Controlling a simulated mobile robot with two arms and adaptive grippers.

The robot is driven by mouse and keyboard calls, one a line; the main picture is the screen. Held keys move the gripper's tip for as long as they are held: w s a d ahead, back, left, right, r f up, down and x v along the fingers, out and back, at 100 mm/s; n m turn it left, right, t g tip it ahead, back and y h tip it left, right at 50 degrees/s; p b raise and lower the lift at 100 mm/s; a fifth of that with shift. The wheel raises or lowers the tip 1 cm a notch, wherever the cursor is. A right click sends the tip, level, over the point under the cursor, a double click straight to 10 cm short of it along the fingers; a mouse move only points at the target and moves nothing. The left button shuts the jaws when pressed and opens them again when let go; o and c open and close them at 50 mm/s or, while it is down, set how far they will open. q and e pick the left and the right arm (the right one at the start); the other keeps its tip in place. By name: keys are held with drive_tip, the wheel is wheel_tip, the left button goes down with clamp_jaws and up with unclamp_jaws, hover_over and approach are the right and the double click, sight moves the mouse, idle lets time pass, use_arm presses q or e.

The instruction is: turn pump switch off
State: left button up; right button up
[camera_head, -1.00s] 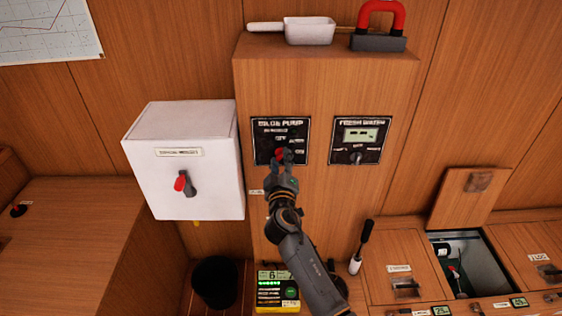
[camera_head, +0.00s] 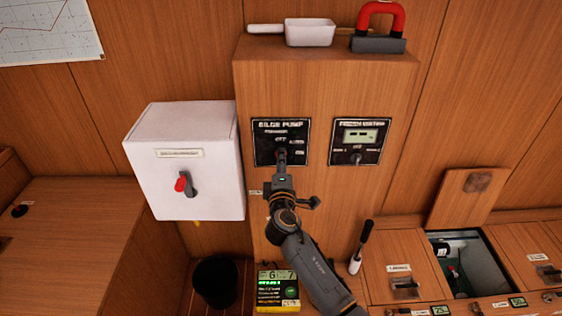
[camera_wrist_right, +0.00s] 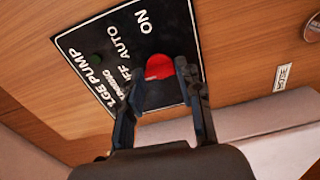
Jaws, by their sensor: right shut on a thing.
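The black bilge pump panel (camera_head: 266,130) is on the front of the wooden cabinet. In the right wrist view the panel (camera_wrist_right: 112,40) reads OFF, AUTO and ON, with a dark green lamp near its edge. The red switch knob (camera_wrist_right: 159,66) sits between the fingers of my right gripper (camera_wrist_right: 160,78). In the head view my right gripper (camera_head: 281,160) reaches up to the panel's lower part and covers the switch. It is shut on the knob; the knob's pointing direction is hard to tell. My left gripper does not show.
The fresh water panel (camera_head: 357,141) is just to the right. A white box (camera_head: 190,150) with a red-tipped handle (camera_head: 181,184) is on the left. A scoop (camera_head: 309,32) and a red-handled block (camera_head: 378,45) lie on the cabinet top. An open hatch (camera_head: 468,263) is at the lower right.

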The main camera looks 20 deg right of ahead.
drive_tip(key=shift+r+n, duration=0.1)
drive_tip(key=shift+n, duration=0.2)
drive_tip(key=o, duration=1.1)
drive_tip(key=shift+w, duration=0.1)
drive_tip(key=shift+o, duration=0.2)
drive_tip(key=v, duration=1.2)
drive_tip(key=s+f+m+g+y, duration=0.1)
drive_tip(key=s+f+g, duration=0.25)
drive_tip(key=f, duration=0.85)
drive_tip(key=s+f+m+g+y, duration=0.15)
drive_tip(key=s+f, duration=0.35)
drive_tip(key=f, duration=0.8)
drive_tip(key=s+f+m+g+y, duration=0.1)
drive_tip(key=s+f+g+y, duration=0.2)
drive_tip(key=f, duration=0.9)
drive_tip(key=s+d+f+m+g, duration=0.2)
drive_tip(key=s+f, duration=0.4)
drive_tip(key=s, duration=0.6)
drive_tip(key=s+d+f+m+g, duration=0.3)
drive_tip(key=s+f, duration=0.4)
drive_tip(key=s, duration=0.6)
drive_tip(key=s+d+f+m+g, duration=0.2)
drive_tip(key=s+f, duration=0.5)
drive_tip(key=s, duration=0.5)
drive_tip(key=shift+s+d+m+g+b, duration=0.2)
drive_tip(key=shift+m+g+b, duration=0.15)
drive_tip(key=shift+m+g, duration=0.55)
